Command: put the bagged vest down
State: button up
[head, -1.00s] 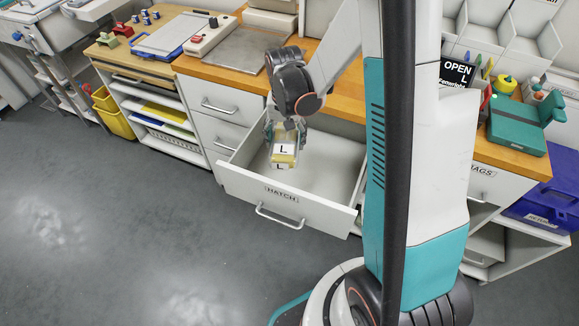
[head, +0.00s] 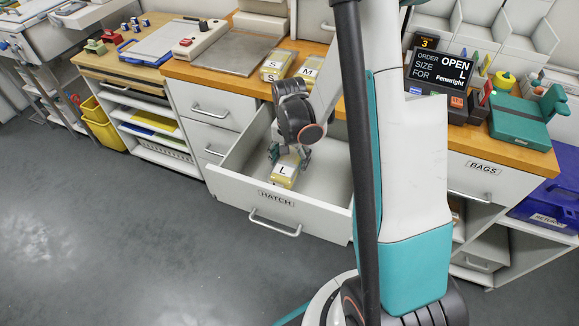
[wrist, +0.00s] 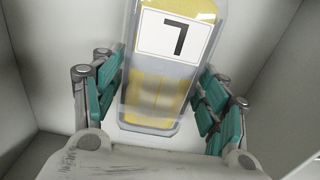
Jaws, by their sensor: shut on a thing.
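The bagged vest (head: 285,172), a clear bag with yellow cloth and a white label marked L, is inside the open drawer labelled HATCH (head: 276,199). My gripper (head: 290,156) reaches down into the drawer and is shut on the bagged vest. In the wrist view the bagged vest (wrist: 160,95) lies between the teal finger pads of my gripper (wrist: 163,95), with the drawer's pale floor and walls around it. I cannot tell whether the bag touches the drawer floor.
Bags labelled S (head: 277,65) and M (head: 311,68) lie on the wooden counter behind the drawer. An order screen (head: 440,69) reads OPEN, size L. A teal case (head: 519,120) stands at the right. The drawer's right part is partly hidden by my arm.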

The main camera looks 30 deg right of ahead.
aim_at(289, 159)
jog(key=shift+f+b, duration=0.3)
jog(key=shift+f, duration=0.75)
jog(key=shift+f, duration=0.15)
jog(key=o, duration=1.1)
notch_tip(289, 159, up, 12)
jog(key=p, duration=0.4)
jog(key=shift+r+p, duration=0.2)
jog(key=shift+p, duration=0.2)
